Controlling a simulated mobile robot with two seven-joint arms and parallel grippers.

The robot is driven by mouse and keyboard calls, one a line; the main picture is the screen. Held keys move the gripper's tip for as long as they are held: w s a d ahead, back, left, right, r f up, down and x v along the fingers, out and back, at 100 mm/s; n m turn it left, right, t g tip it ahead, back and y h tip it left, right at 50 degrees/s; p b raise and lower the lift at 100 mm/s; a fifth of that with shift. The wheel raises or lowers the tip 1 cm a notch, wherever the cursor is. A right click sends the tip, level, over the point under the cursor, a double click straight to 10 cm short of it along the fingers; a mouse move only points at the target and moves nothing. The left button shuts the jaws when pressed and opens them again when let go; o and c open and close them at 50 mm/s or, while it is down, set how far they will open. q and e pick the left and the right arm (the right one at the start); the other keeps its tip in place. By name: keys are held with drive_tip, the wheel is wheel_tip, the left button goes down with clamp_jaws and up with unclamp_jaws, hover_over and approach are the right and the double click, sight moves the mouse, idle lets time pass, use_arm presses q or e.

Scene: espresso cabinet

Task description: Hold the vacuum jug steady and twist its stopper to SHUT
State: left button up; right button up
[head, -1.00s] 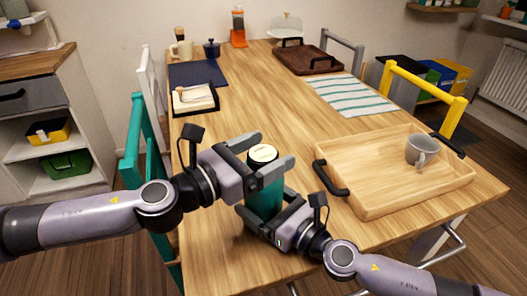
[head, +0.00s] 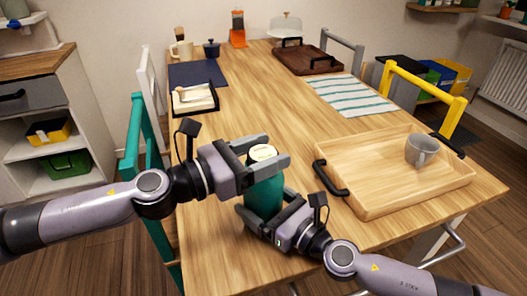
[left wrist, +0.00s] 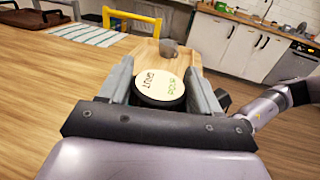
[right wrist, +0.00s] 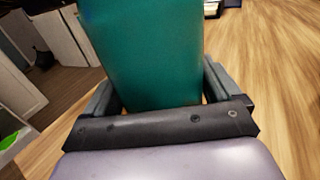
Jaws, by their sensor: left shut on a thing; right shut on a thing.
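The teal vacuum jug (head: 263,195) stands upright near the table's front edge. Its round stopper has a cream top (head: 262,153) with a dark rim. In the left wrist view the stopper (left wrist: 160,84) shows green and dark lettering, one word reading SHUT. My left gripper (head: 268,158) is shut on the stopper, a finger on each side. My right gripper (head: 262,212) is shut on the jug's lower body. In the right wrist view the teal body (right wrist: 150,60) fills the space between the fingers. The jug's base is partly hidden by my right gripper.
A wooden tray (head: 375,206) with black handles and a grey mug (head: 420,151) stands right of the jug. A striped cloth (head: 350,96), a dark tray (head: 308,60) and a small box (head: 195,98) lie farther back. The table's middle is clear.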

sight(264, 153)
use_arm(q)
drive_tip(key=m+g+h, duration=0.1)
drive_tip(key=m+g, duration=0.2)
drive_tip(key=g, duration=0.1)
drive_tip(key=m+g+h, duration=0.1)
drive_tip(key=m+g, duration=0.2)
drive_tip(key=g, duration=0.2)
drive_tip(key=shift+r+g, duration=0.1)
drive_tip(key=shift+g, duration=0.2)
drive_tip(key=shift+m+g+y, duration=0.4)
drive_tip(key=shift+m+g, duration=0.95)
drive_tip(key=shift+g, duration=0.55)
drive_tip(key=shift+m+g+y, duration=0.4)
drive_tip(key=shift+m+g, duration=0.95)
drive_tip(key=shift+g, duration=0.55)
drive_tip(key=shift+s+m+g+y, duration=0.1)
drive_tip(key=shift+m+g+y, duration=0.35)
drive_tip(key=shift+g, duration=0.25)
drive_tip(key=o, duration=1)
drive_tip(key=shift+c, duration=0.2)
wheel_tip(264, 153, up, 10)
drive_tip(key=shift+f, duration=0.1)
